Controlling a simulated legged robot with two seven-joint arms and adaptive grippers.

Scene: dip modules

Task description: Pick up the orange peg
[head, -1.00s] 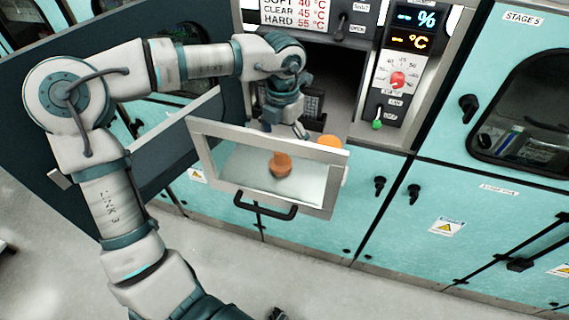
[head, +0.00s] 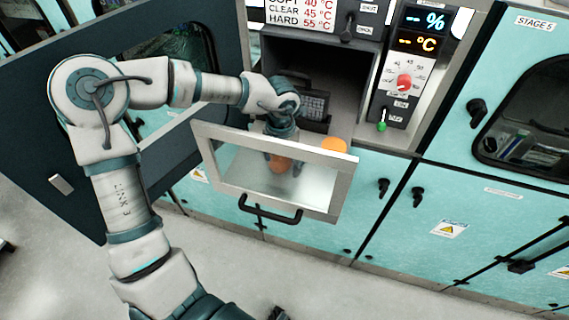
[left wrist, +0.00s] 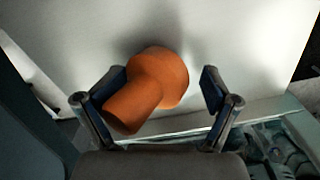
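An orange peg (head: 279,164) shows through the clear front panel of the pulled-out drawer (head: 262,192). In the left wrist view the orange peg (left wrist: 158,85) has a narrower end and a wider round end, and lies on a pale surface. My left gripper (head: 284,163) reaches down into the drawer at the peg. Its fingers are apart, with the peg between them, nearer the left finger in the wrist view; a gap shows on the right. Whether the left finger touches the peg, I cannot tell.
A second orange object (head: 333,145) shows at the drawer's right end, beside my gripper. The drawer's framed front and black handle (head: 257,215) stand before the gripper. An open dark door (head: 60,110) is behind my arm. A control panel (head: 402,82) is at the right.

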